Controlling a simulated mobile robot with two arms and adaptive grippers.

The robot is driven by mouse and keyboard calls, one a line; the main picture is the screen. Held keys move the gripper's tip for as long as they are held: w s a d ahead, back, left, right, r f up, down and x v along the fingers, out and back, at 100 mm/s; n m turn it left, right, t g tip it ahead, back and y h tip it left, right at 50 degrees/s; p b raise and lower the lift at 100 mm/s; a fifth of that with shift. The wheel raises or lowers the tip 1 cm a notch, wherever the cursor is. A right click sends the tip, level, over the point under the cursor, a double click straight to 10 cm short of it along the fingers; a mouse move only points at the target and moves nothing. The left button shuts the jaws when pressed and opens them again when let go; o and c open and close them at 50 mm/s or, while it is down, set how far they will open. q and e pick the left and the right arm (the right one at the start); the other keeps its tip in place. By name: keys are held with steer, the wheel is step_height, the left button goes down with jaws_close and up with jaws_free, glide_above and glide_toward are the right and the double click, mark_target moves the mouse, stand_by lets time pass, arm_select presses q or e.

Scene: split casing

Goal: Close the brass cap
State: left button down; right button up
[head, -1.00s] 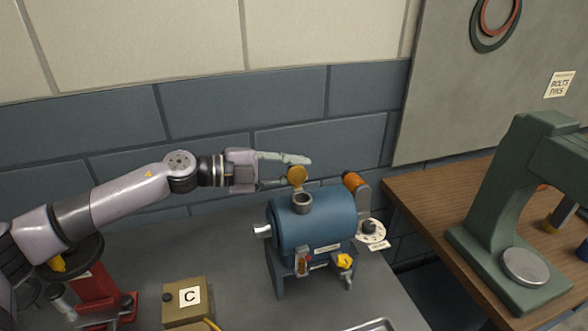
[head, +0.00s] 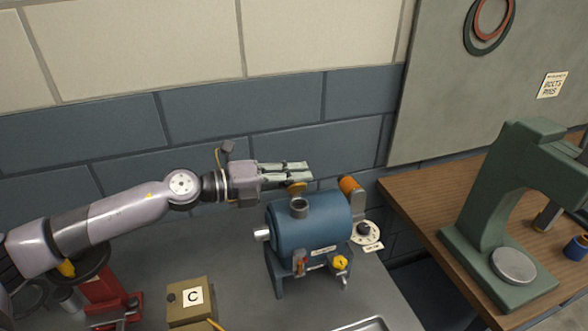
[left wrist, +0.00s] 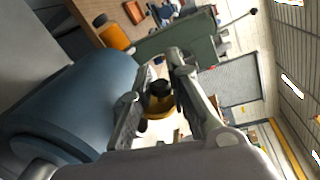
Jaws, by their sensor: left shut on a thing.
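The brass cap (head: 297,187) shows only in part in the head view, just behind and above the open round neck (head: 299,206) on top of the blue casing (head: 318,228). The neck's dark mouth is uncovered. My left gripper (head: 308,172) is level above the neck, its fingers close together and shut on the cap, whose upper part they hide. In the left wrist view the brass cap (left wrist: 158,107) shows between the fingers of the left gripper (left wrist: 155,86), beside the blue casing (left wrist: 95,85). My right gripper is not in view.
A box marked C (head: 190,300) and a red stand (head: 103,293) are at the front left. A green press (head: 500,215) stands on the wooden table. The wall is close behind.

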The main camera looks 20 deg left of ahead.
mark_target(299, 191)
arm_select(q)
steer(key=m, duration=0.1)
steer(key=s+m+p, duration=0.1)
steer(key=m, duration=0.1)
steer(key=shift+d+f+t, duration=0.15)
steer(key=shift+d+t, duration=0.05)
steer(key=shift+t, duration=0.2)
steer(key=m, duration=0.3)
steer(key=shift+s+d+m+t, duration=0.3)
steer(key=shift+s+t, duration=0.1)
steer(key=shift+s+d+f+m, duration=0.1)
steer(key=shift+s+f+m, duration=0.05)
steer(key=shift+m, duration=0.45)
steer(key=shift+s+d+f+m, duration=0.1)
steer(key=shift+m, duration=0.5)
steer(key=shift+s+d+f+m+t+b, duration=0.1)
steer(key=shift+m+t+b, duration=0.25)
steer(key=shift+m, duration=0.25)
steer(key=shift+s+d+m+t+b, duration=0.1)
steer(key=shift+m+t+b, duration=0.15)
steer(key=shift+m+b, duration=0.25)
steer(key=shift+s+f+m, duration=0.15)
steer(key=shift+m, duration=0.45)
steer(key=shift+s+d+f, duration=0.1)
steer(key=shift+f, duration=0.1)
steer(key=c, duration=1.6)
jaws_free()
steer(key=shift+o, duration=0.3)
